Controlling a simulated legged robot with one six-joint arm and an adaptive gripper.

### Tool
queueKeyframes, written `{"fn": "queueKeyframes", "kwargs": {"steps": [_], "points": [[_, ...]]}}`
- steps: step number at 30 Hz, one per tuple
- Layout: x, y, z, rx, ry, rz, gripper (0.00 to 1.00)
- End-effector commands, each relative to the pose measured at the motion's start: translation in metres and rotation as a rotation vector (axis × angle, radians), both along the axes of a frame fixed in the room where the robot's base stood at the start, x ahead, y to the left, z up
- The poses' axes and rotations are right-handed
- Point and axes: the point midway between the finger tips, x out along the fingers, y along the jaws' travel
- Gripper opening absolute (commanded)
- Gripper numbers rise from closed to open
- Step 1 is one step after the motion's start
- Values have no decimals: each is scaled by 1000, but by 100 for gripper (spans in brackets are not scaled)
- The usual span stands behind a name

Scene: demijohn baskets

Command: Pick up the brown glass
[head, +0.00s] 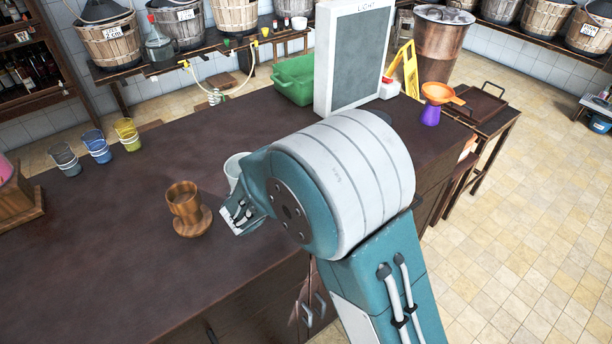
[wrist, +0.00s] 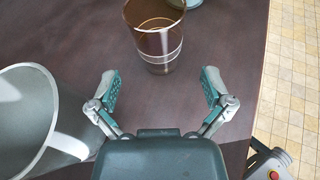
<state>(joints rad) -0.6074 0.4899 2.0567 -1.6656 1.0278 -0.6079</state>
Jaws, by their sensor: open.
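The brown glass (wrist: 155,35) is a clear brown tumbler, standing on the dark counter at the top middle of the wrist view. My gripper (wrist: 160,88) is open and empty, with one finger on each side of the picture. The glass stands just ahead of the fingertips, roughly centred between them and not between the fingers. In the head view my arm hides the fingers, and I cannot make out the glass there.
A white handled vessel (wrist: 28,115) stands close to the left finger; a white cup (head: 234,165) shows beside my arm. A wooden cup (head: 184,198) on a round base is left. A board (head: 352,60) stands behind. The counter's edge lies right in the wrist view.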

Motion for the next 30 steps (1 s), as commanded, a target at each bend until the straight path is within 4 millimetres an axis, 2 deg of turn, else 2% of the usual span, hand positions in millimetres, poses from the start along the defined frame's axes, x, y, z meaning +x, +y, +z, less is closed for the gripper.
{"fn": "queueKeyframes", "kwargs": {"steps": [3, 11, 19, 26, 27, 29, 30], "points": [[15, -10, -7, 0, -1, -4, 100], [29, -17, -15, 2, -1, -3, 100], [60, -34, -33, 1, -1, -5, 100], [64, -36, -35, 1, -2, -3, 100], [63, -36, -35, 2, -1, -3, 96], [63, -36, -35, 2, -1, -3, 69], [63, -36, -35, 2, -1, -3, 51]]}}
